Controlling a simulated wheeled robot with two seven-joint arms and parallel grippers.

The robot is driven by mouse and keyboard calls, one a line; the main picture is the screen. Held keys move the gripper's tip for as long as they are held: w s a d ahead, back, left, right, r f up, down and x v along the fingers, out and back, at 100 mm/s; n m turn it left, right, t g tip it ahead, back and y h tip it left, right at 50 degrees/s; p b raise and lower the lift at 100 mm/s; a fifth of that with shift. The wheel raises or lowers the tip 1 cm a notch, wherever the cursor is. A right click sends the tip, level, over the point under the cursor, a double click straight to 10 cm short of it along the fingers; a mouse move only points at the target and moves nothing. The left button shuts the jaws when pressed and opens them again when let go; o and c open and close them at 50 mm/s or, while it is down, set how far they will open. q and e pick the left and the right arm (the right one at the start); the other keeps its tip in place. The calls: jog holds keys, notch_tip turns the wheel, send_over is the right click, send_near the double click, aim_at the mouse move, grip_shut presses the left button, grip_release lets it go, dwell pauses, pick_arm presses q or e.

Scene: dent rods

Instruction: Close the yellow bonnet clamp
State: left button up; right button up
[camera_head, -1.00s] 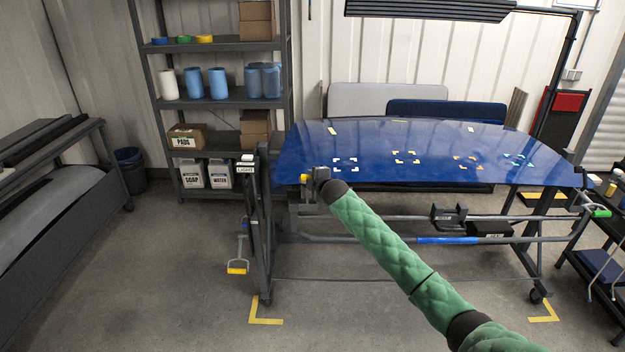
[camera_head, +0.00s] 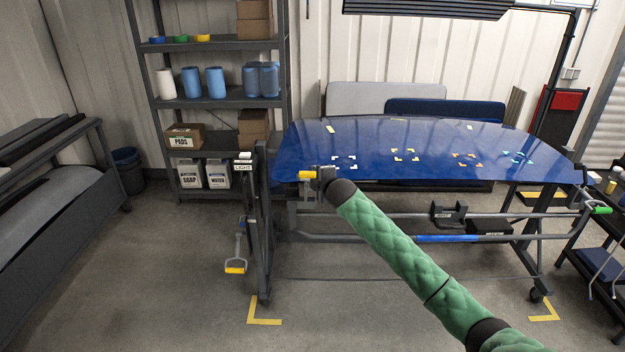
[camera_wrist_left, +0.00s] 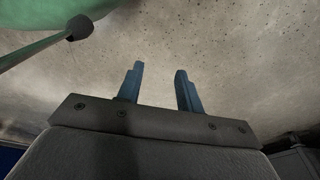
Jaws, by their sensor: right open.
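The blue bonnet (camera_head: 420,150) lies on a dark stand. The yellow clamp handle (camera_head: 306,175) shows at the bonnet's near left corner, pointing left. My right gripper (camera_head: 320,178), at the end of the green-sleeved arm, is open right beside the yellow handle. The gripper hides the clamp's body, and I cannot tell whether it touches the handle. My left gripper shows only in the left wrist view (camera_wrist_left: 158,85), its two blue fingers apart and empty over bare floor.
A post (camera_head: 262,220) labelled LIGHT stands left of the bonnet. The floor in front is clear.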

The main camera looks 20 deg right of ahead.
pick_arm(q)
jog(key=shift+w+d+r+b, duration=0.2)
jog(key=shift+w+d+r, duration=0.05)
jog(key=shift+r, duration=0.25)
jog(key=shift+w+d+r+b, duration=0.15)
jog(key=shift+w+d+r, duration=0.05)
jog(key=shift+r, duration=0.25)
pick_arm(e)
jog(key=shift+v, duration=1.35)
